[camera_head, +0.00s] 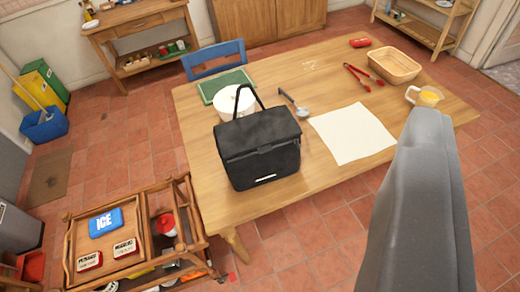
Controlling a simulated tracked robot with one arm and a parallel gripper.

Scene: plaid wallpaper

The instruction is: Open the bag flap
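The black bag (262,160) stands upright on the wooden table, left of the table's middle. Its flap (258,132) lies shut over the top and its front edge hangs over the front face. The thin carry handle (241,98) stands up in a loop at the bag's back left. A pale label shows low on the front. My gripper (427,125) shows as a grey shape at the right, well apart from the bag. Its fingers cannot be told apart, and I see nothing held.
On the table (215,190), a white pot (228,101) stands behind the bag. A ladle (291,99), white sheet (353,132), red tongs (357,77), basket (394,65) and juice jug (427,97) lie to the right. A wooden cart (72,247) stands at lower left.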

